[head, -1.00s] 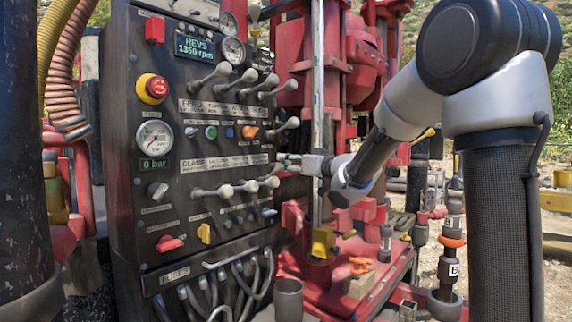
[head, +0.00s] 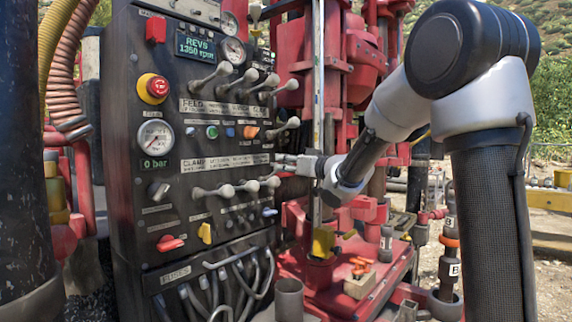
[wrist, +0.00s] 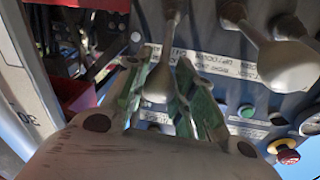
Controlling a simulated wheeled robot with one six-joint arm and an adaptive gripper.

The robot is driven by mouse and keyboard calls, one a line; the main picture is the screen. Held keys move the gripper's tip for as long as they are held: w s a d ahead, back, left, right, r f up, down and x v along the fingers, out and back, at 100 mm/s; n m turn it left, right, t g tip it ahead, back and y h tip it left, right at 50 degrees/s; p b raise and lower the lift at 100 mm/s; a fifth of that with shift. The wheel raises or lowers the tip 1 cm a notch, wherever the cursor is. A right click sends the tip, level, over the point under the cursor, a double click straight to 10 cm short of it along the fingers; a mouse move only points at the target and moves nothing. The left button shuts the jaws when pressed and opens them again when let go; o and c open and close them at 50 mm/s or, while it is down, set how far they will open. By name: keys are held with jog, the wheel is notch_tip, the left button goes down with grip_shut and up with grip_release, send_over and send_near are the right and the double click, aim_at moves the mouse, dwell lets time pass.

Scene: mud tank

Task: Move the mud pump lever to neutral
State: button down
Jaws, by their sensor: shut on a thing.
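The control panel (head: 140,100) stands left of centre in the head view. My gripper (head: 281,163) reaches its right edge from the right, just above the lower lever row (head: 250,186). In the wrist view the green-padded fingers of my gripper (wrist: 168,75) sit on both sides of a grey knobbed lever (wrist: 156,86) and are shut on it. Two more grey lever knobs (wrist: 285,65) are to its right. The held lever is hard to make out in the head view, where it is small and partly hidden by the gripper. Its label is not readable.
Another lever (head: 288,124) projects just above my gripper. The red emergency stop (head: 154,88) is on the upper panel. A vertical metal rod (head: 317,110) and red rig frame (head: 355,60) stand close beside my arm. Hoses (head: 240,280) hang below the panel.

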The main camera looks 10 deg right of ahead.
jog(key=f, duration=0.1)
jog(key=s+f, duration=0.1)
jog(key=f, duration=0.1)
jog(key=d+f, duration=0.1)
jog(key=shift+s+d+f, duration=0.1)
jog(key=shift+s+f, duration=0.25)
jog(key=shift+f, duration=0.05)
jog(key=c, duration=1.2)
grip_release()
jog(key=shift+o, duration=0.2)
jog(key=v, duration=1.2)
jog(key=shift+r, duration=0.1)
